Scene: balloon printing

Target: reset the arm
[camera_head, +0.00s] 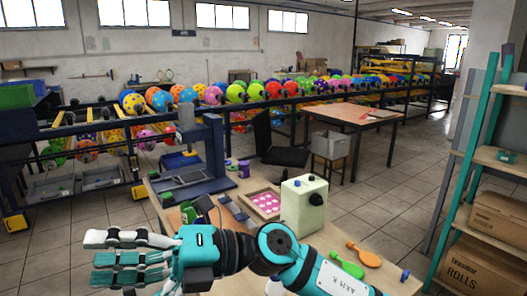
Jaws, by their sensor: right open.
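My right gripper (108,259) is in the lower left of the head view, at the end of my arm, which comes in from the bottom right. It is a white, teal and black hand with several fingers, stretched out and pointing left. It is open, and no object shows in it. The hand and arm cover the front part of the wooden work table (352,221). My left gripper does not show.
Green (345,264) and orange (364,254) flat pieces lie near my arm. Shelves (476,165) stand at right.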

